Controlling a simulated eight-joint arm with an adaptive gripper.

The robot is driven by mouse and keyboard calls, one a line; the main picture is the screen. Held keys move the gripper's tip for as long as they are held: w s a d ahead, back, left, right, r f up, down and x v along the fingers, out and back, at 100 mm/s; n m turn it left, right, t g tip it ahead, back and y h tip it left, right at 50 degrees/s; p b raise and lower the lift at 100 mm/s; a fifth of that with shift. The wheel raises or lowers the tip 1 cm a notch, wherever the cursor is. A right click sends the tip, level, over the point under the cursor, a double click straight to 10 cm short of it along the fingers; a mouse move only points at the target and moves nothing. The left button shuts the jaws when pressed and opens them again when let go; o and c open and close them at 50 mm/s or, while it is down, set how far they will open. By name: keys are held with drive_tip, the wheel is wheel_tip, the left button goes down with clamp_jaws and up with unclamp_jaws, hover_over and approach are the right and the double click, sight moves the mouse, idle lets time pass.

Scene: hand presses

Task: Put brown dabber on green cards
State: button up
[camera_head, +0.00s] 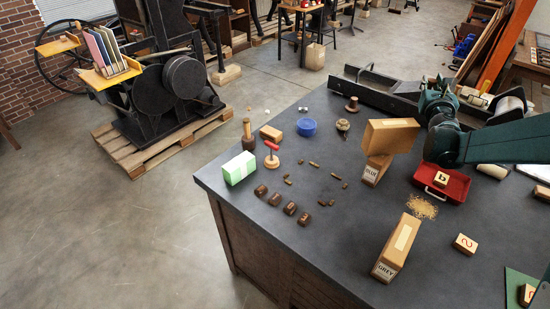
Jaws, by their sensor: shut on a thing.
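A brown dabber (247,135) with a lighter wooden handle stands upright at the far left edge of the dark table. The green cards (239,168) form a pale green block with a white band, just in front of the dabber and apart from it. My teal arm (495,143) comes in from the right, with a teal joint (437,104) near the back of the table. I cannot make out my gripper's fingers or anything held in them. The arm is far to the right of the dabber and cards.
A red-handled tool (271,154) stands beside the cards, with several small brown blocks (290,208) in front. A blue round container (307,127) is behind. Tan boxes (393,134), including one marked GREY (397,248), and a red tray (441,183) lie to the right.

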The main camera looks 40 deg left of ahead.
drive_tip(key=s+a+r+n+y, duration=0.1)
drive_tip(key=s+a, duration=0.3)
drive_tip(key=a, duration=0.3)
drive_tip(key=s+a+y, duration=0.1)
drive_tip(key=s+a, duration=0.2)
drive_tip(key=a, duration=0.5)
drive_tip(key=n+g+y+b, duration=0.4)
hover_over(238, 162)
wheel_tip(238, 162, down, 10)
drive_tip(key=f, duration=0.1)
drive_tip(key=shift+w+r, duration=0.1)
drive_tip(key=shift+r, duration=0.15)
drive_tip(key=shift+f+b, duration=1.1)
drive_tip(key=shift+f, duration=1.4)
drive_tip(key=shift+f, duration=0.2)
